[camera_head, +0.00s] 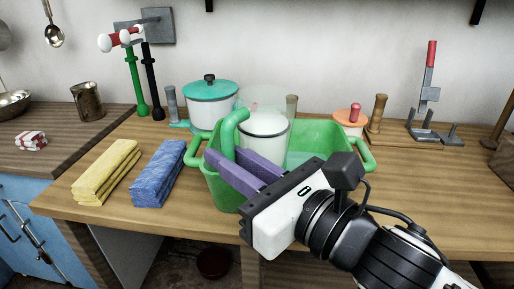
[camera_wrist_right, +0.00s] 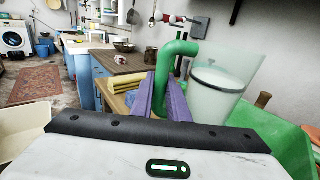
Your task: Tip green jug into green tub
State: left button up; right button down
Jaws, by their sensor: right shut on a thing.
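The green jug has a clear body (camera_head: 262,130) with whitish contents and a thick green handle (camera_head: 230,130). My right gripper (camera_head: 228,160) has its purple fingers shut on the handle, and the jug stands near upright over the left part of the green tub (camera_head: 325,133). In the right wrist view the jug (camera_wrist_right: 220,88) leans slightly and the handle (camera_wrist_right: 168,65) sits between the fingers (camera_wrist_right: 160,108). Pale bluish contents show inside the tub. The jug's base is hidden, so I cannot tell whether it touches the tub. My left gripper is not in view.
A white pot with a teal lid (camera_head: 210,100) stands behind the tub. Yellow (camera_head: 107,172) and blue (camera_head: 158,175) folded cloths lie to the left. An orange-lidded pot (camera_head: 350,121) and a wooden stand (camera_head: 400,135) are at the back right. The right counter is mostly clear.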

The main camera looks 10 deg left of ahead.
aim_at(229, 134)
jog(key=shift+s+r+m+p, duration=0.15)
jog(key=shift+r+m+p, duration=0.35)
jog(key=shift+r+p, duration=0.65)
jog(key=shift+s+m+p, duration=0.1)
jog(key=shift+m+p, duration=0.2)
jog(key=shift+p, duration=0.5)
jog(key=shift+r, duration=0.1)
jog(key=r+m+p, duration=0.1)
jog(key=p, duration=0.2)
jog(key=shift+r+m, duration=0.3)
jog(key=shift+r+p, duration=0.1)
jog(key=shift+p, duration=0.45)
jog(key=shift+m+g+h, duration=0.3)
jog(key=shift+m, duration=0.1)
jog(key=shift+r, duration=0.1)
